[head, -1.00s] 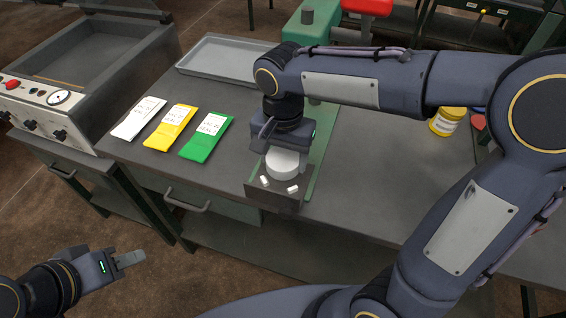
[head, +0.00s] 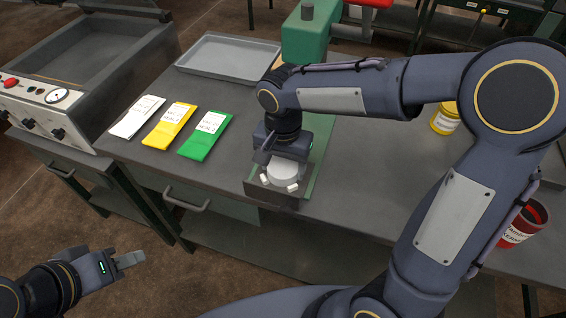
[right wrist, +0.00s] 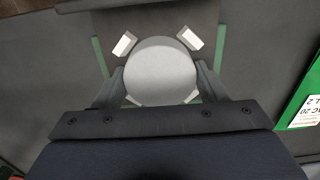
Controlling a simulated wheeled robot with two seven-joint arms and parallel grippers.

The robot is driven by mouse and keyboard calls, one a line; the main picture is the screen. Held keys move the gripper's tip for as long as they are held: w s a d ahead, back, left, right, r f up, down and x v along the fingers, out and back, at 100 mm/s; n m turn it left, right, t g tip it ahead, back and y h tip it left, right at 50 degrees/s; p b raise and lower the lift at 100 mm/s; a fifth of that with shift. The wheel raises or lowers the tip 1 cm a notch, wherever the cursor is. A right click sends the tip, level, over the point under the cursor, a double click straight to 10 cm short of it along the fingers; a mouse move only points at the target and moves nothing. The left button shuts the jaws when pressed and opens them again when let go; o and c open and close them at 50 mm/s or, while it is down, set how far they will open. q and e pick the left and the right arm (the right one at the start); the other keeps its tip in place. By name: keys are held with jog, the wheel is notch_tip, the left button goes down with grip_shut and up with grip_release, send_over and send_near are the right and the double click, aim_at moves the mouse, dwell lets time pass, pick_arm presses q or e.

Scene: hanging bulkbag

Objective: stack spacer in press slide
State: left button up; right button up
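The spacer is a pale round disc (head: 283,172) at the front end of the press slide, also in the right wrist view (right wrist: 160,70). The slide is a dark block (head: 270,197) with green edging, and small white blocks (head: 292,187) stand around the disc. My right gripper (head: 284,165) points down over it. In the right wrist view its fingers (right wrist: 162,82) lie against both sides of the disc. The disc's underside is hidden, so I cannot tell whether it rests on something. My left gripper (head: 132,259) is empty, low at the left, off the bench.
White, yellow and green packets (head: 206,136) lie left of the slide. A grey tray (head: 230,57) and green press (head: 304,40) are behind. A yellow jar (head: 445,118) and red can (head: 522,224) stand at right, near my right arm.

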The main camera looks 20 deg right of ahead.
aim_at(283, 166)
jog(key=o, duration=0.4)
jog(key=shift+r, duration=0.1)
jog(key=shift+r+p, duration=0.4)
notch_tip(283, 166, up, 7)
jog(key=shift+r, duration=0.15)
jog(key=s+d+f+n+t+y, duration=0.1)
jog(key=s+d, duration=0.3)
jog(key=s, duration=0.4)
jog(key=s+d+f+n+t+y, duration=0.1)
jog(key=s+d+n+t, duration=0.3)
jog(key=s, duration=0.4)
jog(key=shift+s+d+f+t+y, duration=0.15)
jog(key=shift+d+f+t+y, duration=0.15)
jog(key=shift+d+y, duration=0.45)
